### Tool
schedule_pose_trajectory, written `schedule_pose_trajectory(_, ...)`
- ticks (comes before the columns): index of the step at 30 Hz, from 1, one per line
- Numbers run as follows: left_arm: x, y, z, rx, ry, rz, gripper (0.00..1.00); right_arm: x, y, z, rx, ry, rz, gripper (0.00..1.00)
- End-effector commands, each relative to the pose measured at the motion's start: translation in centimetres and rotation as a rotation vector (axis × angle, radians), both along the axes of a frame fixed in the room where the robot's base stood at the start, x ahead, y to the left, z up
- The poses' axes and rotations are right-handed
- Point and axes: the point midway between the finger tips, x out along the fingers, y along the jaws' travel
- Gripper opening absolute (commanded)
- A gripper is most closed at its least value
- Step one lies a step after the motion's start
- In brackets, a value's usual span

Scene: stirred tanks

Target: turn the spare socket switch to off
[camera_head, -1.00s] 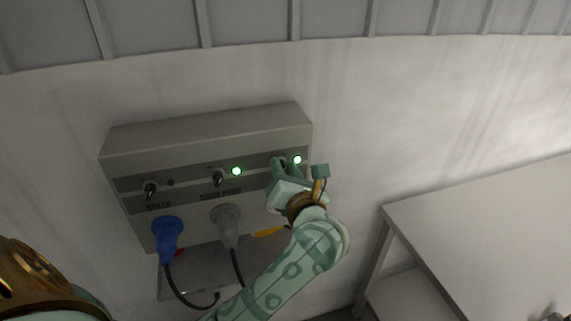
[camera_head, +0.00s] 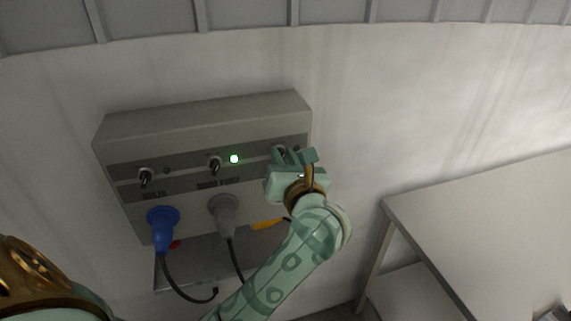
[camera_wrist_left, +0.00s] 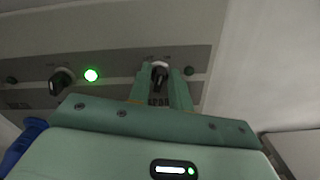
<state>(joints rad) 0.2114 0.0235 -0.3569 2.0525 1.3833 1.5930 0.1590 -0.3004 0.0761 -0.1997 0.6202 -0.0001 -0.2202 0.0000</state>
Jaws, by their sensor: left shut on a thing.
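The grey socket panel (camera_head: 210,108) is on the pale wall, with a row of dark rotary switches. The spare switch (camera_wrist_left: 159,71) is the rightmost one; in the head view my gripper mostly covers it. My left gripper (camera_wrist_left: 161,88) is shut on this switch, one finger on each side of its knob. The same gripper (camera_head: 286,155) shows at the panel's right end in the head view. The lamp (camera_wrist_left: 188,71) to the right of the spare switch is dark. The label under the switch is partly hidden by the fingers. My right gripper is not in view.
The middle switch (camera_head: 215,165) has a lit green lamp (camera_head: 234,159); the left switch (camera_head: 146,177) has a dark lamp. A blue plug (camera_head: 162,226) and a grey plug (camera_head: 225,214) with cables hang below. A grey table (camera_head: 470,225) stands at the right.

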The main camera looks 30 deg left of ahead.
Motion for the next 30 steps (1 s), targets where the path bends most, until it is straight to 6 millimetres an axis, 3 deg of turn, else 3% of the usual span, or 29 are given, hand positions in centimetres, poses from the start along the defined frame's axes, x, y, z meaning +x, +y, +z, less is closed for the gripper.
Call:
schedule_pose_trajectory(1, 0.0, 0.0, -0.5, -0.028, -0.034, 0.001, 0.0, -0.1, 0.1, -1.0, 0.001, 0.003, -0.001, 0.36)
schedule_pose_trajectory(15, -0.1, 0.2, -0.6, -0.313, -0.367, 0.001, 0.0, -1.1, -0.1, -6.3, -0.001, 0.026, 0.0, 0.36)
schedule_pose_trajectory(30, -0.3, 0.3, -0.3, -0.503, -0.59, 0.0, 0.0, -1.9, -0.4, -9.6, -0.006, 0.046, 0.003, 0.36)
